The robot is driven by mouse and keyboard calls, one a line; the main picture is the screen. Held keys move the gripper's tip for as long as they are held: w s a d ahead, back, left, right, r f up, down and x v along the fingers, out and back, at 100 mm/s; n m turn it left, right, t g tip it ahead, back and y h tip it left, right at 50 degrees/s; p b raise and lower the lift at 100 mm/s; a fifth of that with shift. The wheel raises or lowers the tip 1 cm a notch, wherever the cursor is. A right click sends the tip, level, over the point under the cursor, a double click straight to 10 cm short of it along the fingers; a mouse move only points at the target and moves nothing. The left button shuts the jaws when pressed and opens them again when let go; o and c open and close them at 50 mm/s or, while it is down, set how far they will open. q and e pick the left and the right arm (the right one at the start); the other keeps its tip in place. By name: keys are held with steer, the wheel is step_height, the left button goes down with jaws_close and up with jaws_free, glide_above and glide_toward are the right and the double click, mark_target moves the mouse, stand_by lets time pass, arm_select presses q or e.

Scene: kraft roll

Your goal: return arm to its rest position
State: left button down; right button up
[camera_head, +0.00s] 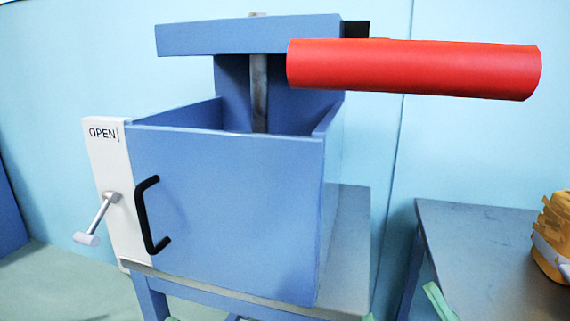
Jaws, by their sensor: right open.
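No part of either arm shows clearly in the head view, and I see neither gripper. A blue press box (225,205) with an open top stands in the middle. A black handle (147,215) is on its front face. A white panel (112,170) at its left edge reads "OPEN" and carries a metal crank lever (100,219). A red cylindrical bar (415,69) sticks out to the right from the upper part of the press.
The press stands on a grey-topped blue table (350,225). A second grey table (478,255) is at right, with a yellow-brown bundle (553,232) with a white band at the frame's edge. A gap separates the tables. Pale blue walls are behind.

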arm_select(q)
steer(key=w+a+f+n+g+y+p, duration=0.35)
steer(key=w+n+y+p, duration=0.5)
steer(key=p, duration=1.15)
arm_select(e)
steer(key=w+d+f+m+h, duration=0.3)
steer(key=w+f+m+h, duration=0.4)
steer(key=m+h, duration=0.95)
arm_select(q)
steer(key=s+a+f+n+g+y+p, duration=0.1)
steer(key=s+f+g+y+p, duration=0.3)
steer(key=s+f+g+p, duration=0.4)
steer(key=s+g+p, duration=0.1)
steer(key=s+p, duration=0.2)
steer(key=p, duration=0.4)
steer(key=shift+a+f, duration=0.15)
steer(key=shift+a, duration=0.1)
arm_select(e)
steer(key=s+d+f+m+g+h, duration=0.2)
steer(key=s+f+m+g+h, duration=0.1)
steer(key=s+f+g, duration=0.5)
steer(key=shift+s+f, duration=0.15)
steer(key=shift+s, duration=0.4)
